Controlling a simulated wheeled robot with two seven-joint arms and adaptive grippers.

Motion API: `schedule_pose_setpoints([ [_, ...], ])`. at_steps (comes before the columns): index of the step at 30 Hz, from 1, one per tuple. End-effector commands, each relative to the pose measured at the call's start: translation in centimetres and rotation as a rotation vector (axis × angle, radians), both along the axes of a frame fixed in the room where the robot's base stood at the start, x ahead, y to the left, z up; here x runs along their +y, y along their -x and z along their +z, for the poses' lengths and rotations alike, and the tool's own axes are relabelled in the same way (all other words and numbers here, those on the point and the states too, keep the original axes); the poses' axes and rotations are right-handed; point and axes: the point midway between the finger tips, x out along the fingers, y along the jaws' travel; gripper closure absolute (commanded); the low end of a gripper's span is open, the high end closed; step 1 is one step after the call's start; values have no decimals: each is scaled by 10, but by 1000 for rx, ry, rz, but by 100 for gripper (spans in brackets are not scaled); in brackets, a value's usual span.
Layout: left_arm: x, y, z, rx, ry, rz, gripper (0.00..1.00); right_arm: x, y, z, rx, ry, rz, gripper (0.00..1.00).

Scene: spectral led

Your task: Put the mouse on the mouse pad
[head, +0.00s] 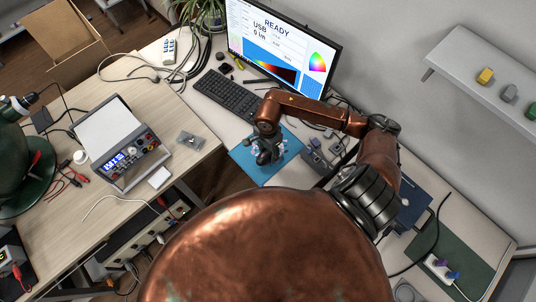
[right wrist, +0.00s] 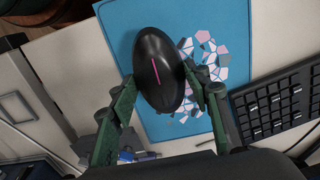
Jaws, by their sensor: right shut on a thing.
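The mouse (right wrist: 158,70) is black and oval with a pink stripe. In the right wrist view it sits between the green fingers of my right gripper (right wrist: 160,92), which is shut on it. The mouse pad (right wrist: 210,22) is blue with a patch of pale polygons, and lies below the mouse in that view. In the head view my right gripper (head: 266,157) is over the blue pad (head: 244,160) and hides most of the mouse. I cannot tell whether the mouse touches the pad. My left gripper is not in view.
A black keyboard (head: 226,96) lies beside the pad, in front of the lit monitor (head: 285,50). Small devices (head: 318,158) lie right of the pad. A bench instrument (head: 120,150) and cables occupy the left table. A wall shelf (head: 470,60) is at upper right.

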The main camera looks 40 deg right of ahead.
Motion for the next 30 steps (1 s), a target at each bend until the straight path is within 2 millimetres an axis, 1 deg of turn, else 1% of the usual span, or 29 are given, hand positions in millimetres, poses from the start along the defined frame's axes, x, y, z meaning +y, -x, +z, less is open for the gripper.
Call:
schedule_pose_setpoints([
  [2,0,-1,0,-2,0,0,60,-1,-4,-5,1,-1,-2,81],
  [6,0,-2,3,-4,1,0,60,0,-2,-25,3,-5,-2,81],
  [9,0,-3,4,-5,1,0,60,-1,-3,-35,1,-3,-1,81],
  [16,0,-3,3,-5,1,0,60,-2,-3,-35,0,0,1,81],
  [19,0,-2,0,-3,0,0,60,-2,-3,-39,0,0,1,81],
  [20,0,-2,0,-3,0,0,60,-2,-3,-39,1,0,0,55],
  [27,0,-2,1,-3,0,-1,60,-2,-3,-38,0,0,0,39],
  [30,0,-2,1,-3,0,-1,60,-2,-3,-38,0,0,0,38],
])
